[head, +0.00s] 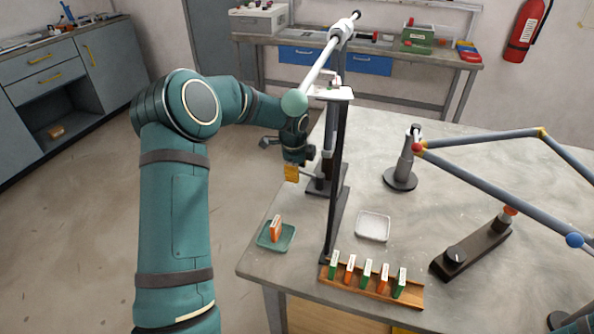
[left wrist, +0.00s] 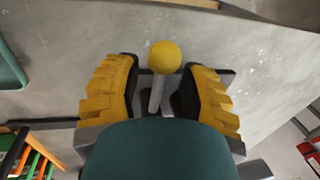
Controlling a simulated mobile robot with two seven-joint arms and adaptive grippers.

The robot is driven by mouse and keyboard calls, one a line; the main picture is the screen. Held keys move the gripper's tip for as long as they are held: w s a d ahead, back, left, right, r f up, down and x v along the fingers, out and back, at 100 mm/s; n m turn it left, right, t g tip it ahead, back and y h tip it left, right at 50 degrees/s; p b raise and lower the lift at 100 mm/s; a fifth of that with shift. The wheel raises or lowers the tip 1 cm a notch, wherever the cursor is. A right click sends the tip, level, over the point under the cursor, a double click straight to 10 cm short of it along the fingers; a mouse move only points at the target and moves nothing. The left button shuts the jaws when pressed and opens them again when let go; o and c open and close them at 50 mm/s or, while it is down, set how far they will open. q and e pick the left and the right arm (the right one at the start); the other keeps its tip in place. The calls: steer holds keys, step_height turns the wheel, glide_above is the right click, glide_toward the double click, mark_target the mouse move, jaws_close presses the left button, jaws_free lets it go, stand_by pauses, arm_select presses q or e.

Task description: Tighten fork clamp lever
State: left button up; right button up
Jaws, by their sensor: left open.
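In the left wrist view, a lever with a yellow ball knob (left wrist: 165,57) on a short grey stem (left wrist: 157,93) shows between and just past the yellow-padded fingers of my left gripper (left wrist: 162,92). The fingers are open, one on each side of the stem, with gaps to it. In the head view, my left gripper (head: 292,172) points down beside the tall dark jig post (head: 339,150), near the table's far left edge. The knob is not clear there. My right gripper is out of view.
On the table (head: 460,185) stand a green tray (head: 288,243) with an orange-and-white block, a white tray (head: 373,226), a wooden rack (head: 370,287) of several blocks, and a grey post (head: 402,180) bearing blue-grey frame tubes (head: 490,190). Floor is open at left.

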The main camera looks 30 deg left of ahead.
arm_select(q)
jaws_close()
steer(key=shift+w, duration=0.1)
stand_by(0.3)
